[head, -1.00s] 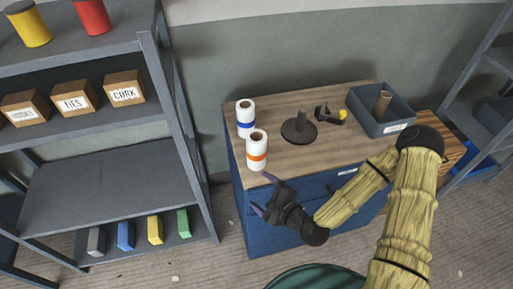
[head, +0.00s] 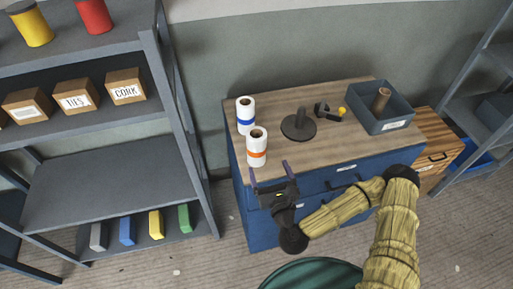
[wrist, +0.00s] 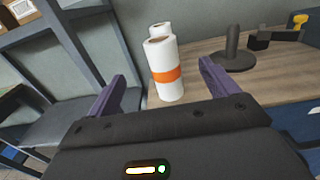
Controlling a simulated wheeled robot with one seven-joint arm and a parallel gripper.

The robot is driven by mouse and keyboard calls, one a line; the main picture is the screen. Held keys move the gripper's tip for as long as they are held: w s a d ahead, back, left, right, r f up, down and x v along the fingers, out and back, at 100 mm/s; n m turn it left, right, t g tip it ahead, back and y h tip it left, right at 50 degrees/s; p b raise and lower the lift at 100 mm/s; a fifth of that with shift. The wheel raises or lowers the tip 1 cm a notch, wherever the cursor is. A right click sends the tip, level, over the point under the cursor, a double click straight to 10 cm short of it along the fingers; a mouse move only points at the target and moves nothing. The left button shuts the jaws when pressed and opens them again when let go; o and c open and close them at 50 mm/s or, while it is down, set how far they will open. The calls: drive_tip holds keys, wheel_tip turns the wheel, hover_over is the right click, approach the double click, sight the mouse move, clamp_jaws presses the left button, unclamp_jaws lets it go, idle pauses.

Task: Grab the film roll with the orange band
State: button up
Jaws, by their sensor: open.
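The film roll with the orange band (head: 257,147) is white and stands upright at the front left of the wooden top. In the wrist view the orange-banded roll (wrist: 165,70) shows ahead of and between my fingers. My gripper (head: 269,172) is open and empty, just in front of the roll and apart from it. Its two purple fingers also show in the wrist view (wrist: 162,90). A second white roll with a blue band (head: 245,115) stands upright just behind; in the wrist view it is mostly hidden behind the orange-banded one.
On the wooden top (head: 285,88) stand a dark round base with a post (head: 299,125), a black tape dispenser (head: 325,112) and a grey bin (head: 378,118) holding a brown tube. A grey shelf unit (head: 180,120) stands at left.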

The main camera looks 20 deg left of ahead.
drive_tip(key=shift+b+x, duration=1.45)
drive_tip(key=shift+b, duration=0.65)
approach(255, 131)
drive_tip(key=x, duration=0.4)
drive_tip(key=shift+w+r, duration=0.1)
drive_tip(key=shift+r, duration=0.25)
drive_tip(key=shift+w+a+f, duration=0.1)
drive_tip(key=shift+w, duration=0.1)
drive_tip(key=shift+w+a+p, duration=0.3)
drive_tip(key=shift+w+a, duration=0.05)
drive_tip(key=shift+w, duration=0.2)
drive_tip(key=p+x, duration=0.1)
drive_tip(key=x, duration=0.2)
drive_tip(key=shift+w+a+f, duration=0.1)
drive_tip(key=shift+w+a, duration=0.15)
drive_tip(key=shift+w, duration=0.1)
